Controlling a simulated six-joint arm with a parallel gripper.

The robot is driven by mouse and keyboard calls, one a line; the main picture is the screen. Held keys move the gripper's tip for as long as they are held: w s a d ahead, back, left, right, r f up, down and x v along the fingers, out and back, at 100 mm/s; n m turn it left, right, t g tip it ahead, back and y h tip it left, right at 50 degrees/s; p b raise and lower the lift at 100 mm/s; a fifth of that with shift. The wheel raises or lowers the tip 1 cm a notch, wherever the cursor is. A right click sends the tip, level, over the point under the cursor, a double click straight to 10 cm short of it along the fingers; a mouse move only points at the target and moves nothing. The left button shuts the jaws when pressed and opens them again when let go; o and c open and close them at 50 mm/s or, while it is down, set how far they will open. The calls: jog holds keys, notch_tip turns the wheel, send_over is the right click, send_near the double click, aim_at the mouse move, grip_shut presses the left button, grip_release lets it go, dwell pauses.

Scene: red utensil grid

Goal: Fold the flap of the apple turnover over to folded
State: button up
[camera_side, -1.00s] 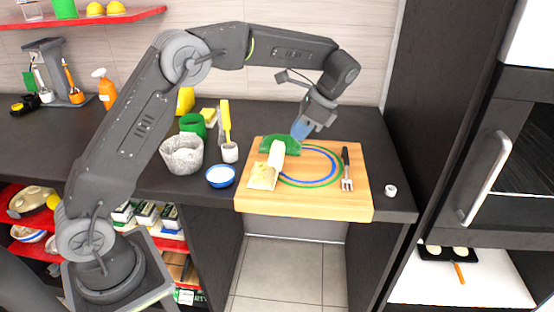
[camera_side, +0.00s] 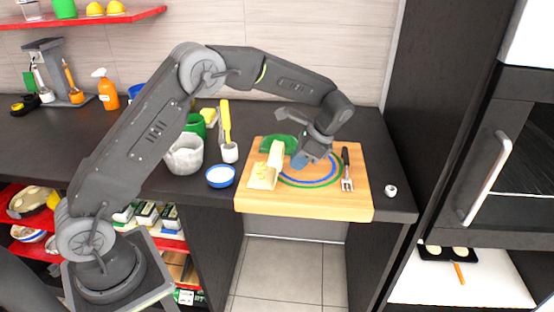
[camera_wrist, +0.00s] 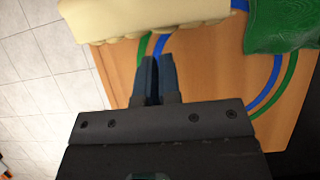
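The apple turnover (camera_side: 263,177) is pale cream dough on the left part of the wooden board. Its flap (camera_side: 277,154) stands up on the right side. In the wrist view the dough (camera_wrist: 140,17) crosses the top, with a scalloped lower edge. My gripper (camera_side: 299,161) is low over the board, right of the flap and apart from it in the side view. In the wrist view my gripper's blue fingers (camera_wrist: 157,58) are close together with only a narrow gap, holding nothing, just below the dough edge. The filling side is partly hidden in the side view.
The wooden board (camera_side: 300,206) carries blue and green rings, a green textured object (camera_side: 276,141) behind the turnover and a fork (camera_side: 346,168) at right. A blue bowl (camera_side: 221,177) and grey pot (camera_side: 184,156) stand left. A small white cup (camera_side: 390,190) is at the right edge.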

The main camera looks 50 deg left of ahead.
aim_at(274, 150)
jog(key=shift+s+a, duration=0.1)
jog(key=shift+s+a, duration=0.8)
jog(key=shift+s+a, duration=0.9)
jog(key=shift+s+a, duration=0.85)
